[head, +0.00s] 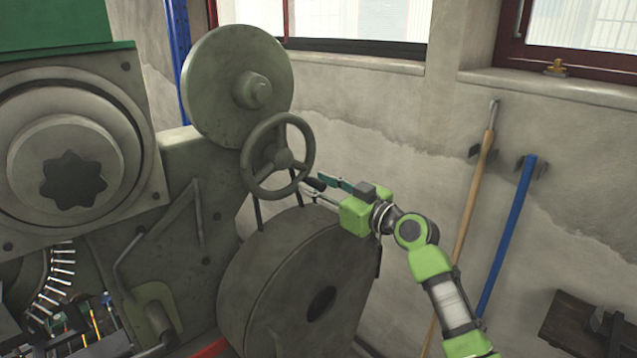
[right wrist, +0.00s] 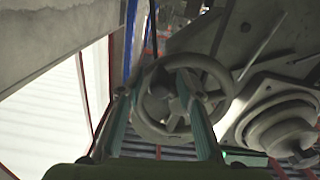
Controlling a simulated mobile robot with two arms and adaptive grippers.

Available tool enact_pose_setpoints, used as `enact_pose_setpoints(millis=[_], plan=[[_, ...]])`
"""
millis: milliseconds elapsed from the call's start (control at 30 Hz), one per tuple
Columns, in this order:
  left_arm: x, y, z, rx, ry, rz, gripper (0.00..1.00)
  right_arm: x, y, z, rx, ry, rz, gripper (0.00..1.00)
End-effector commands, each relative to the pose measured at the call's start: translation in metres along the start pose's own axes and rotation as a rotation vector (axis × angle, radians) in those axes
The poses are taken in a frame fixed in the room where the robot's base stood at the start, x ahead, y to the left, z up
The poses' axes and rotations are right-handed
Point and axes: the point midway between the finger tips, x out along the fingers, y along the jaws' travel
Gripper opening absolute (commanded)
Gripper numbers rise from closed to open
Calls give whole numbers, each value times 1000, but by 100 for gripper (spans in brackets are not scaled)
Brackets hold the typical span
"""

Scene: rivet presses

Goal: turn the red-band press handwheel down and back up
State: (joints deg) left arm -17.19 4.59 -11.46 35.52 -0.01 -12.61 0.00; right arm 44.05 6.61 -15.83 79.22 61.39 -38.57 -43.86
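The grey-green handwheel (head: 284,158) stands upright on the press, in front of a large round disc. It also shows in the right wrist view (right wrist: 225,80), seen past my fingers. My right gripper (head: 314,188) is at the lower right of the wheel's rim. In the right wrist view its two teal fingers (right wrist: 155,90) are spread apart and overlap the wheel. I cannot tell whether a finger touches the rim. A strip of red (head: 212,348) shows low on the press, mostly hidden. My left gripper is out of view.
A large grey drum (head: 300,285) sits below the handwheel. The press body (head: 185,240) with a bent rod is to its left. A dark bench corner (head: 590,325) is at lower right.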

Motion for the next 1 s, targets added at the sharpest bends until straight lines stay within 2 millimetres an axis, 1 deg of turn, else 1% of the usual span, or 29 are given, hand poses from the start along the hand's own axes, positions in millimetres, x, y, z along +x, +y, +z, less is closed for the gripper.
enact_pose_setpoints(millis=[267,300,400,767,1000], plan=[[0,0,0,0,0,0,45,1,0,0,0,1,0,33],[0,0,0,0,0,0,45,1,0,0,0,1,0,23],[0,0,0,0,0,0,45,1,0,0,0,1,0,0],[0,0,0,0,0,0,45,1,-2,1,28,0,0,0],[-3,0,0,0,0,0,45,0,-12,6,150,1,-1,0]])
